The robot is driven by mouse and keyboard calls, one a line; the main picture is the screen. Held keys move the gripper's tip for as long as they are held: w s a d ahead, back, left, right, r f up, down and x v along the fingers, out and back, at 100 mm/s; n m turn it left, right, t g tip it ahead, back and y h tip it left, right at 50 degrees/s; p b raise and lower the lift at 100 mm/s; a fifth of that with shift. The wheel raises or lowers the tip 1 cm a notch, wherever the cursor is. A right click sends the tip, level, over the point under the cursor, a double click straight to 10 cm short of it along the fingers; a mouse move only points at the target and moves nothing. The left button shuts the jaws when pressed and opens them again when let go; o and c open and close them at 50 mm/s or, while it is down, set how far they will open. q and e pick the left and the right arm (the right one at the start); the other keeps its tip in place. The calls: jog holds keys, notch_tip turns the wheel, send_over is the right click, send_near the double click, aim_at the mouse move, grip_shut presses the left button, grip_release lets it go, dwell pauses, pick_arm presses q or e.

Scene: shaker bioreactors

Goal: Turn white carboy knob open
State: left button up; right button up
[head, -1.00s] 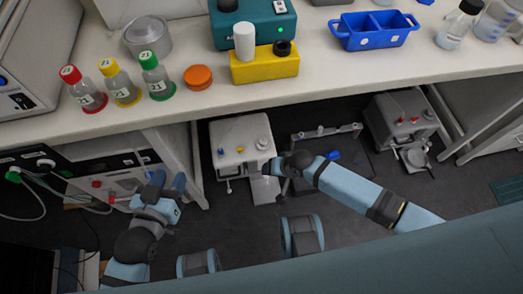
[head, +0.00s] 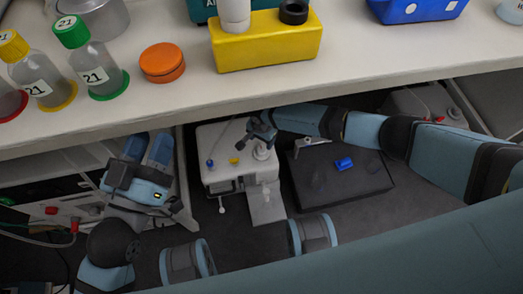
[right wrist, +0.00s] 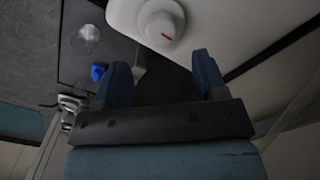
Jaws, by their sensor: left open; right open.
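The white knob (head: 262,151) sits on top of a white boxy unit (head: 222,141) under the bench, at its right side. In the right wrist view the round white knob (right wrist: 160,24) has a red mark and lies beyond the fingertips. My right gripper (head: 260,128) is beside and above the knob, with its fingers open; the wrist view shows the gap between them (right wrist: 160,75) empty. The knob appears apart from the fingers. My left gripper (head: 152,150) is open and empty, left of the unit, below the bench edge.
A blue knob (head: 210,162) and a yellow knob (head: 234,160) stand on the same unit. A dark platform (head: 350,180) with a small blue piece (head: 344,163) lies to the right. The bench edge (head: 110,130) overhangs. Bottles, an orange lid (head: 162,62) and a yellow block (head: 265,42) stand above.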

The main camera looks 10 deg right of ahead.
aim_at(262, 149)
notch_tip(262, 149, down, 7)
jog(key=b, duration=0.3)
jog(key=shift+w+f, duration=0.1)
jog(key=shift+f, duration=0.1)
pick_arm(q)
jog(key=f, duration=0.1)
jog(key=f+g, duration=0.1)
jog(key=f, duration=0.1)
jog(key=f+g, duration=0.1)
jog(key=f, duration=0.1)
jog(key=shift+w+d+f, duration=0.25)
jog(key=shift+d, duration=0.05)
pick_arm(e)
jog(key=c, duration=0.9)
